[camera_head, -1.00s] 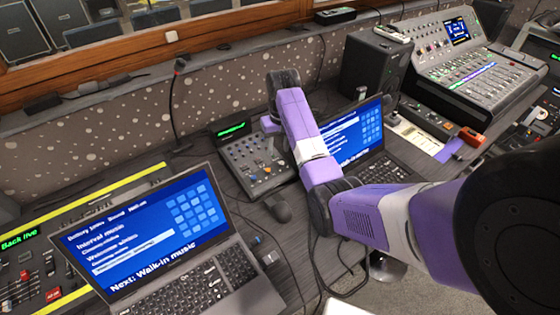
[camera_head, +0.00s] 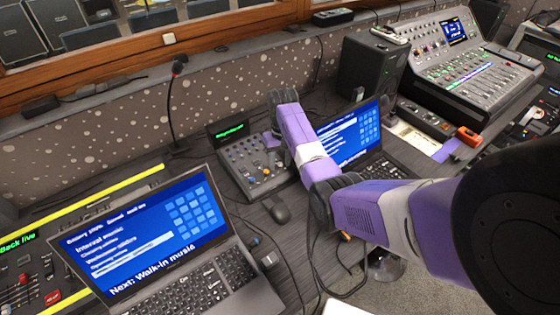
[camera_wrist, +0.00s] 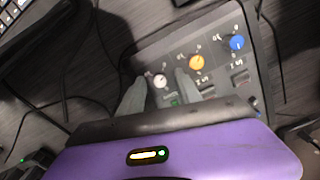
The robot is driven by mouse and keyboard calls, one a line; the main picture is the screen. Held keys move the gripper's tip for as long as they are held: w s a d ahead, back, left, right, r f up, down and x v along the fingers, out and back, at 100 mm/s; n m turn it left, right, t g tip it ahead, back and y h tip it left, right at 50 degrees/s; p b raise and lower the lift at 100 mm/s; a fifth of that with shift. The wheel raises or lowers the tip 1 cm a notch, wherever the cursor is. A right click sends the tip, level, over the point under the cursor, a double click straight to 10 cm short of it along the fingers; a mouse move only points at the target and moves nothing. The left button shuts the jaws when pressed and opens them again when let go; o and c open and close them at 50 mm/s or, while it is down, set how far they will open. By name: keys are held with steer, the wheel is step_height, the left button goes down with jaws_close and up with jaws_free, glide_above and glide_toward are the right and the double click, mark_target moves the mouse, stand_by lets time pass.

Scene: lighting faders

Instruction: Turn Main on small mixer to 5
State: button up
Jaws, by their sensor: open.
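The small mixer (camera_head: 232,156) is a dark sloped desk unit with a green-lit display, between the two laptops in the head view. My gripper (camera_head: 270,150) is over its right part, and its fingertips are hard to make out there. In the wrist view the mixer panel (camera_wrist: 172,42) carries a white knob (camera_wrist: 160,80), an orange knob (camera_wrist: 197,62) and a blue knob (camera_wrist: 237,43). My open gripper (camera_wrist: 158,84) has one finger on either side of the white knob. I cannot tell whether they touch it. The labels are too small to read, so I cannot tell which knob is Main.
A laptop (camera_head: 165,235) stands front left and another (camera_head: 350,135) right of the mixer, close to my arm. A mouse (camera_head: 276,208) lies in front of the mixer. A microphone (camera_head: 177,70) rises behind left. A larger mixer (camera_head: 470,75) and a speaker (camera_head: 370,70) stand at right.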

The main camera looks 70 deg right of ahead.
jaws_close()
steer(key=shift+r, duration=0.1)
